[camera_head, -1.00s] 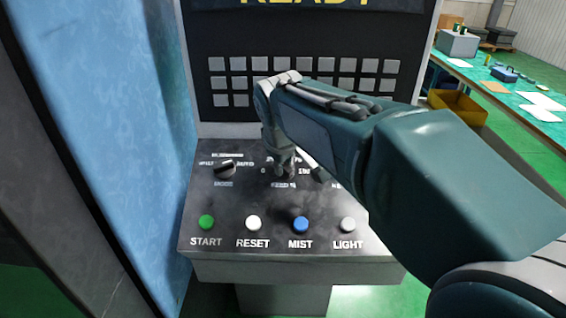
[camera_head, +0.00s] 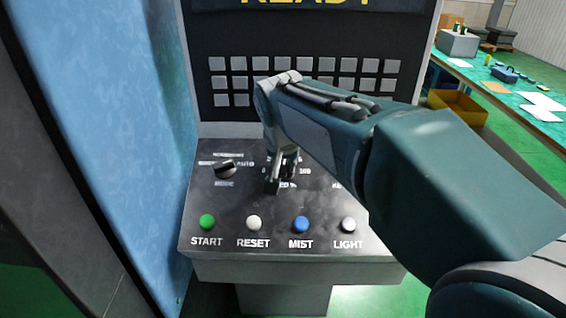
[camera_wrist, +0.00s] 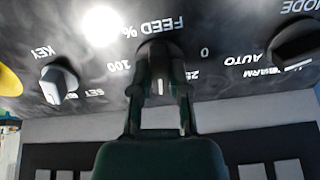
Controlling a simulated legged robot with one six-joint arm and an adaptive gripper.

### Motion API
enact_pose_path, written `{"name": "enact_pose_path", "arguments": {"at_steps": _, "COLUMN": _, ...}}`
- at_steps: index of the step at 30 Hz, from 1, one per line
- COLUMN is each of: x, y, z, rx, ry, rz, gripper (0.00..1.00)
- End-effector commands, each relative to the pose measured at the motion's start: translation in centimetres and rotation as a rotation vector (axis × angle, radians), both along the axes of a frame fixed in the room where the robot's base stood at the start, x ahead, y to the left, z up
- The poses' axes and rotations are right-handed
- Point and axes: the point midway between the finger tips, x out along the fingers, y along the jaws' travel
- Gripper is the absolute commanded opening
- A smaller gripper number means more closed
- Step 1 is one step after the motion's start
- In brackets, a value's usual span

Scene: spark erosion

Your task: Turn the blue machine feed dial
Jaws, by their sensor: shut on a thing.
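The feed dial (camera_wrist: 158,52) is a dark round knob with a white pointer line, on the sloped black control panel (camera_head: 215,257) of the blue machine (camera_head: 95,90). In the wrist view, it sits by the upside-down "FEED %" print, between the 100 and 25 marks. My gripper (camera_wrist: 160,88) is shut on the dial, with one finger on each side. In the head view, my gripper (camera_head: 281,172) reaches down to the panel, and its fingers and my arm hide most of the dial.
A black mode knob (camera_head: 225,169) is left of the feed dial. A key switch (camera_wrist: 60,82) shows on its other side in the wrist view. Below are the START (camera_head: 207,222), RESET (camera_head: 254,223), MIST (camera_head: 301,224) and LIGHT (camera_head: 348,224) buttons. A keypad screen (camera_head: 290,65) rises behind.

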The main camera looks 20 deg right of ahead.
Motion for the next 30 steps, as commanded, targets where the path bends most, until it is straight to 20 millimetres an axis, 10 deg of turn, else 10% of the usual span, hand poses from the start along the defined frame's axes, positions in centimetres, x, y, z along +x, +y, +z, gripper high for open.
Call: {"name": "enact_pose_path", "arguments": {"at_steps": 30, "x": 0.08, "y": 0.03, "z": 0.06, "rx": 0.259, "ry": -0.087, "rz": -0.581, "gripper": 0.0}}
